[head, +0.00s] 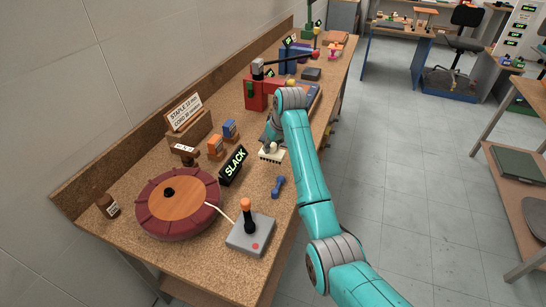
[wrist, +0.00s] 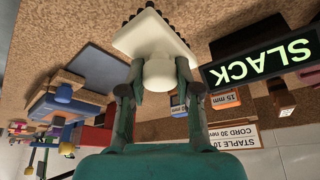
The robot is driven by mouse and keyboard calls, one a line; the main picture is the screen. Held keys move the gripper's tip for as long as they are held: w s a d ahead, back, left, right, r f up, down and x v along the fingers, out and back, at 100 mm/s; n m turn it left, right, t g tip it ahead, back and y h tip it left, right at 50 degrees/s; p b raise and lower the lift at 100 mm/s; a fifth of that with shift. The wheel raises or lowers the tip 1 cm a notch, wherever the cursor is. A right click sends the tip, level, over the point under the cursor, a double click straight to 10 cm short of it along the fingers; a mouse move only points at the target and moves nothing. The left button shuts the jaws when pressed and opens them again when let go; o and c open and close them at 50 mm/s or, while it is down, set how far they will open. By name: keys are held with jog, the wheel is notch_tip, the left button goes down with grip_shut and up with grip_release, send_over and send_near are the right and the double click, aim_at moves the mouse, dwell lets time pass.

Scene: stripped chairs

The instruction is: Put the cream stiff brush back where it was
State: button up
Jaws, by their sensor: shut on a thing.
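The cream stiff brush (head: 272,155) is at the end of my arm over the cork-topped bench, to the right of the black SLACK sign (head: 233,166). In the wrist view the brush (wrist: 153,38) shows a flat cream block, a round knob and dark bristles on its far side. My gripper (wrist: 158,82) is shut on the knob, one finger on each side. In the head view my gripper (head: 268,141) is partly hidden by my wrist. Whether the bristles touch the bench is hard to tell.
A small blue dumbbell-shaped thing (head: 278,187) lies just in front of the brush. A joystick box (head: 250,234) and a round maroon cushion-like disc (head: 178,203) stand nearer. Orange and blue boxes (head: 230,131) are behind the sign. A red vise-like block (head: 258,95) stands beyond.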

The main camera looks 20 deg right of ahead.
aim_at(273, 153)
jog(key=shift+a+f, duration=0.1)
jog(key=shift+f, duration=2.35)
jog(key=shift+f, duration=0.15)
jog(key=o, duration=1)
jog(key=v, duration=1.2)
